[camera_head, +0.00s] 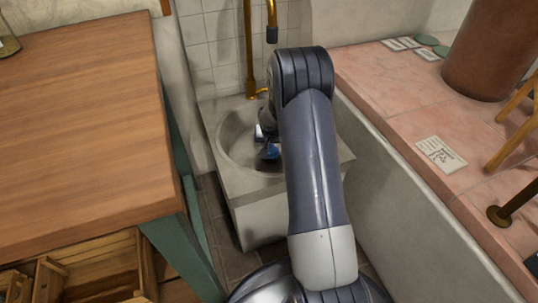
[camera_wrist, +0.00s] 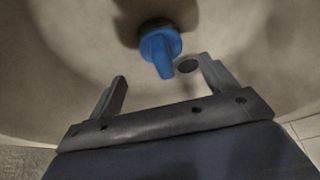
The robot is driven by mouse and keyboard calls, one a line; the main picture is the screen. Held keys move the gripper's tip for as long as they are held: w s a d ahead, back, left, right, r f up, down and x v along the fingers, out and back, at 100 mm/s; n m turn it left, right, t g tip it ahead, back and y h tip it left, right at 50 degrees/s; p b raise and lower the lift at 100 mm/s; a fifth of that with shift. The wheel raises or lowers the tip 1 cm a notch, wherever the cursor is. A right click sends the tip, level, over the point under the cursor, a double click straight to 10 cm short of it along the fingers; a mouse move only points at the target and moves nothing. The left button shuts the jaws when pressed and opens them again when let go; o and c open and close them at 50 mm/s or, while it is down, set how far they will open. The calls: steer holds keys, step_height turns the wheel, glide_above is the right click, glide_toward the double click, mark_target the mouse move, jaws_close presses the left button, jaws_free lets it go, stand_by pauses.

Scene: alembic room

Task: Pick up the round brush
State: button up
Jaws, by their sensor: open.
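The round brush (camera_wrist: 160,46) has a blue round top with a blue grip, and a dark brown part shows behind it. It sits in the stone sink basin (camera_head: 232,148). In the head view, a blue patch of the brush (camera_head: 270,152) shows beside my arm, which partly hides it. In the wrist view, my gripper (camera_wrist: 163,70) is open and empty. Its two fingers are spread, and the blue grip appears between and slightly beyond the tips. I cannot tell whether any finger touches it.
A dark round drain (camera_wrist: 188,65) lies beside the brush. A brass tap (camera_head: 249,50) rises behind the sink. A wooden table (camera_head: 80,110) stands left. A pink tiled ledge (camera_head: 385,85) on the right holds a brown pot (camera_head: 490,50) and a paper card (camera_head: 441,154).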

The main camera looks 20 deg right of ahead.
mark_target(271, 146)
steer(key=b+x, duration=0.2)
steer(key=x, duration=0.4)
steer(key=shift+w+f+b, duration=0.2)
steer(key=shift+w+b, duration=0.05)
steer(key=shift+b, duration=0.15)
steer(key=shift+r, duration=0.1)
steer(key=c, duration=1.2)
